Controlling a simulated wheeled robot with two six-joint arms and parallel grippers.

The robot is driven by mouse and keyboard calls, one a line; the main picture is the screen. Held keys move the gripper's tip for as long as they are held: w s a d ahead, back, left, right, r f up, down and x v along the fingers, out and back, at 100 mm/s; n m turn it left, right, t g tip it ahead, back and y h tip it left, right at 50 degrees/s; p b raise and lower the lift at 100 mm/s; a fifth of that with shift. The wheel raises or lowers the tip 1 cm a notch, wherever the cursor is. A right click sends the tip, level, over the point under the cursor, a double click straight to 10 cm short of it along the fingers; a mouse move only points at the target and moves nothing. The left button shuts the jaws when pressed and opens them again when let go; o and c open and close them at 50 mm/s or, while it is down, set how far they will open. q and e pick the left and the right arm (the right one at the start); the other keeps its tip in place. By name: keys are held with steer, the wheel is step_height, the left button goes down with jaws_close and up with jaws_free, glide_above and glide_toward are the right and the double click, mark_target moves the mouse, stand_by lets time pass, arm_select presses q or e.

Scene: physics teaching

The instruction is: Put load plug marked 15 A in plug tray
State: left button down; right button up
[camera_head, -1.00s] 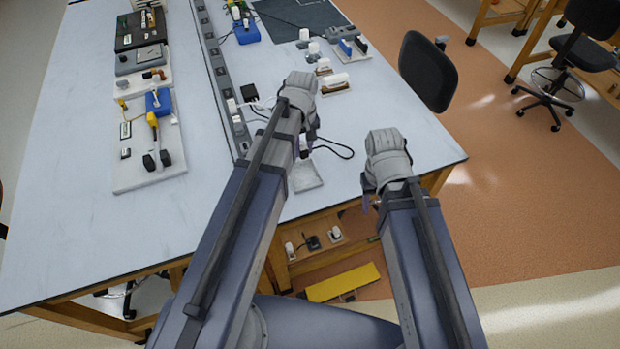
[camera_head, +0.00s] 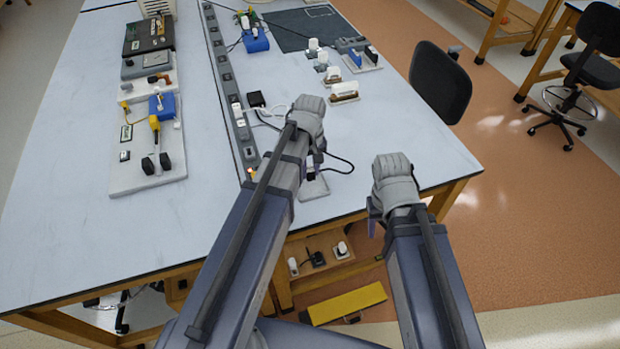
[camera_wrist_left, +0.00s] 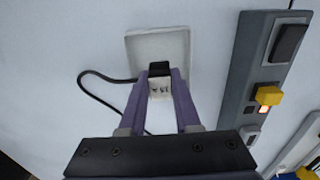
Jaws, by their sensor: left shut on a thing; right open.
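My left gripper (camera_head: 308,172) is shut on a small plug (camera_wrist_left: 159,88) with a white body and black top. Its "15 A" marking reads upside down in the left wrist view. My right gripper (camera_head: 376,215) is open and empty, beyond the table's front edge.
A grey socket strip (camera_wrist_left: 250,75) with a yellow plug (camera_wrist_left: 269,95) and lit red switch runs right of the tray. A black cable (camera_wrist_left: 85,85) loops beside the plug. Boards with components (camera_head: 148,175) stand left. A lower shelf (camera_head: 325,265) holds more plugs.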

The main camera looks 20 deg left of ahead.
mark_target(310, 176)
arm_select(q)
steer(key=shift+f+b, duration=1)
steer(key=shift+f, duration=0.4)
steer(key=shift+f, duration=0.15)
steer(key=c, duration=0.6)
jaws_free()
step_height(310, 176, up, 12)
steer(key=p, duration=1.2)
steer(key=shift+r, duration=0.2)
steer(key=s+d+m, duration=0.3)
steer(key=s, duration=0.1)
steer(key=s+d+m, duration=0.3)
steer(key=s+m, duration=0.1)
steer(key=s, duration=0.1)
steer(key=s+d+m+y, duration=0.1)
steer(key=s+d+m, duration=0.2)
steer(key=s+d, duration=0.1)
steer(key=shift+s+d+m, duration=0.1)
steer(key=shift+s+m, duration=0.2)
steer(key=shift+s, duration=0.15)
